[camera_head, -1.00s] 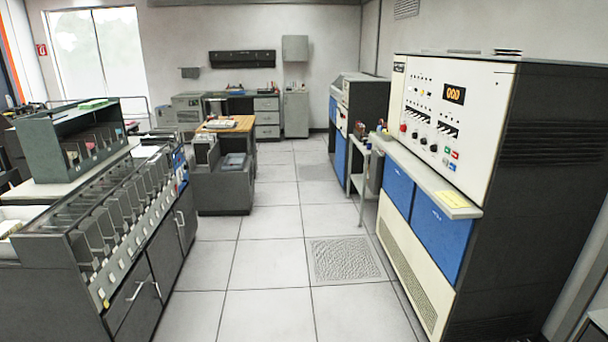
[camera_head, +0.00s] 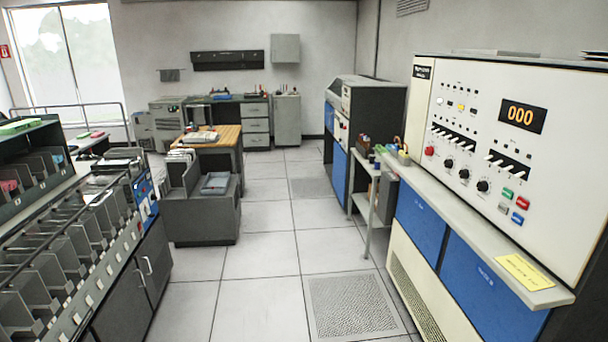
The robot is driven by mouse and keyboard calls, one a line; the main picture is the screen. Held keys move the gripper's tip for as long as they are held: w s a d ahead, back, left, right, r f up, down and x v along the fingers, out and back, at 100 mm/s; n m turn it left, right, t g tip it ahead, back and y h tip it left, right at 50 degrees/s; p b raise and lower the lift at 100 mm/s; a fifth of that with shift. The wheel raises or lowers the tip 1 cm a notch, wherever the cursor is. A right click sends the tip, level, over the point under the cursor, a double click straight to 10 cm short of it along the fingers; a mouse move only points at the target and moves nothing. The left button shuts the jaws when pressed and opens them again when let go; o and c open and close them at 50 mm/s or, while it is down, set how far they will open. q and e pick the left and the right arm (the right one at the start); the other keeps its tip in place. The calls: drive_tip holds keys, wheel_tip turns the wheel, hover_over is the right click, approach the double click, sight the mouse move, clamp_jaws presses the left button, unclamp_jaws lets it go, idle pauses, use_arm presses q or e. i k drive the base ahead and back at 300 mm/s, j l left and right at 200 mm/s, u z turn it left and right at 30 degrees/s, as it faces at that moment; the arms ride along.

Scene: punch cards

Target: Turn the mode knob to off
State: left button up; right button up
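A cream control panel (camera_head: 568,185) on a large cabinet stands at the right. It carries several round black knobs (camera_head: 464,174) in a row at its lower middle. I cannot tell which of them is the mode knob, and their labels and pointer settings are too small to read. A red button (camera_head: 430,151) sits left of the knobs. An orange display (camera_head: 522,116) above reads 000. Green, red and blue buttons (camera_head: 514,204) sit at the lower right of the panel. Neither of my grippers shows in this view.
A grey ledge (camera_head: 440,208) with a yellow note (camera_head: 525,271) juts out below the panel. A card sorter (camera_head: 75,270) with several pockets lines the left. A grey cabinet (camera_head: 200,218) stands mid-aisle left. The tiled floor (camera_head: 262,257) between is clear.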

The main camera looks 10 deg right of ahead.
sight(428, 151)
drive_tip(key=i, duration=1.65)
drive_tip(key=i+z, duration=0.3)
drive_tip(key=i, duration=0.15)
drive_tip(key=i+j+z, duration=0.25)
drive_tip(key=i, duration=0.15)
drive_tip(key=i+j+z, duration=0.3)
drive_tip(key=i+l, duration=0.1)
